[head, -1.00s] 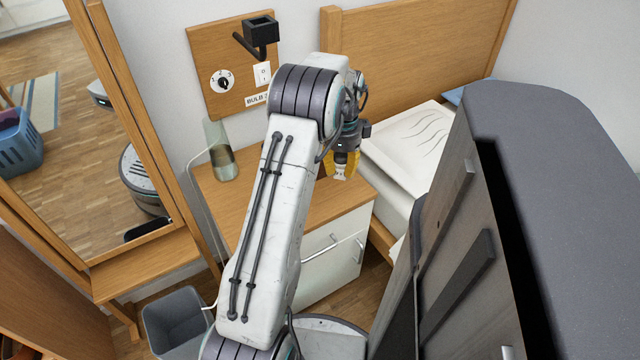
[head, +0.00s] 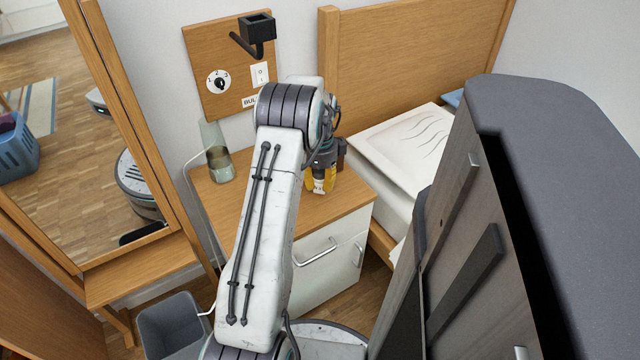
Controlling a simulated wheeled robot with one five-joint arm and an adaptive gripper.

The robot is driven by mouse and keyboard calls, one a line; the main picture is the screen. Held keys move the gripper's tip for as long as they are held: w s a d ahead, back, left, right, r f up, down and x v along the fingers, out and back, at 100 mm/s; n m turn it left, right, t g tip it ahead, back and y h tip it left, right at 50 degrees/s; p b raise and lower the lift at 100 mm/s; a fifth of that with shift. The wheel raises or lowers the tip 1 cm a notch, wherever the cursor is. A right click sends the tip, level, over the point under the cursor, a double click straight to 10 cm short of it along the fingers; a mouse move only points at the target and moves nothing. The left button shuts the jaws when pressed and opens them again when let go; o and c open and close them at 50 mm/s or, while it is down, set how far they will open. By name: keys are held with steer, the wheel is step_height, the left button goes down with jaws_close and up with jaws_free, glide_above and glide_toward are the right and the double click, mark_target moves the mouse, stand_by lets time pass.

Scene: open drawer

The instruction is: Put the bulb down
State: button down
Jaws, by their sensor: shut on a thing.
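My gripper (head: 321,184) points down over the right part of the wooden top of the bedside cabinet (head: 345,190). Its yellow fingers are shut on the bulb (head: 319,185), of which only a small pale part shows between them. I cannot tell whether the bulb touches the cabinet top. My arm hides the middle of the cabinet top.
A glass vase (head: 218,160) stands at the cabinet's back left. A wooden panel (head: 205,80) with a dial, a switch and a black holder hangs behind. A mirror stands left, a bed (head: 400,150) right, a grey bin (head: 172,325) below.

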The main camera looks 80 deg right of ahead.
steer(key=shift+f+b, duration=0.3)
steer(key=shift+f, duration=0.35)
steer(key=c, duration=1.3)
jaws_free()
steer(key=shift+r, duration=0.15)
step_height(320, 180, up, 13)
steer(key=p, duration=0.4)
steer(key=shift+w, duration=0.1)
